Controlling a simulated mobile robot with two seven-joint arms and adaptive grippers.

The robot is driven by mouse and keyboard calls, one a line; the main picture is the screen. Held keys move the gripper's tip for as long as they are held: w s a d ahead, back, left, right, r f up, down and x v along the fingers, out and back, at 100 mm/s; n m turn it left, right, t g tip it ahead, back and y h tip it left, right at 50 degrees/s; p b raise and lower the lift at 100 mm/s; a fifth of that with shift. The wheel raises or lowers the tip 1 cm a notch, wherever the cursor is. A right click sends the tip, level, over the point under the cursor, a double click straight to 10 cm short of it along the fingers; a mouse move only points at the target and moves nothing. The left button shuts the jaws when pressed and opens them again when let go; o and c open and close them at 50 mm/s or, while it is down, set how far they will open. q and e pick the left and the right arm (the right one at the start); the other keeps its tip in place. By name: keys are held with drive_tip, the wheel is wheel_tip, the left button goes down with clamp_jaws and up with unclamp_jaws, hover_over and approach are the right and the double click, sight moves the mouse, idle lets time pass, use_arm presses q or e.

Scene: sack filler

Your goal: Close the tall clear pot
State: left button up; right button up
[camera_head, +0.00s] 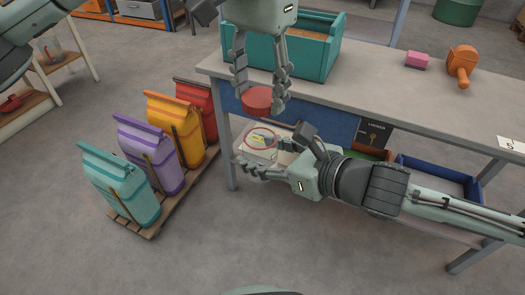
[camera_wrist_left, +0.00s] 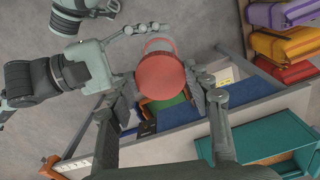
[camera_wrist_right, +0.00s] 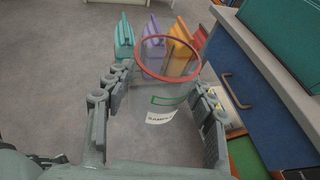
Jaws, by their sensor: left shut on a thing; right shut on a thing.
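The clear pot (camera_wrist_right: 162,92) has a red rim and a "SAMPLE" label, and its top is open. My right gripper (camera_wrist_right: 158,98) is shut around its sides. In the head view the pot (camera_head: 259,141) is held in front of the bench, partly behind my right gripper (camera_head: 266,151). The round red lid (camera_head: 257,102) is shut in my left gripper (camera_head: 261,92), above the pot and apart from it. In the left wrist view the lid (camera_wrist_left: 160,78) sits between the fingertips, with the pot's rim (camera_wrist_left: 160,44) showing past its edge.
The grey bench (camera_head: 385,75) carries a teal bin (camera_head: 325,58), a pink block (camera_head: 416,61) and an orange tool (camera_head: 462,62). A blue tray (camera_head: 440,178) is on the lower shelf. Several coloured sacks stand on a pallet (camera_head: 152,230) to the left. The front floor is clear.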

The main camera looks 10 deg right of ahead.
sight(259, 122)
use_arm(q)
drive_tip(key=shift+f, duration=1.8)
drive_tip(key=shift+f, duration=0.1)
drive_tip(key=shift+f, duration=0.75)
drive_tip(key=shift+f, duration=0.6)
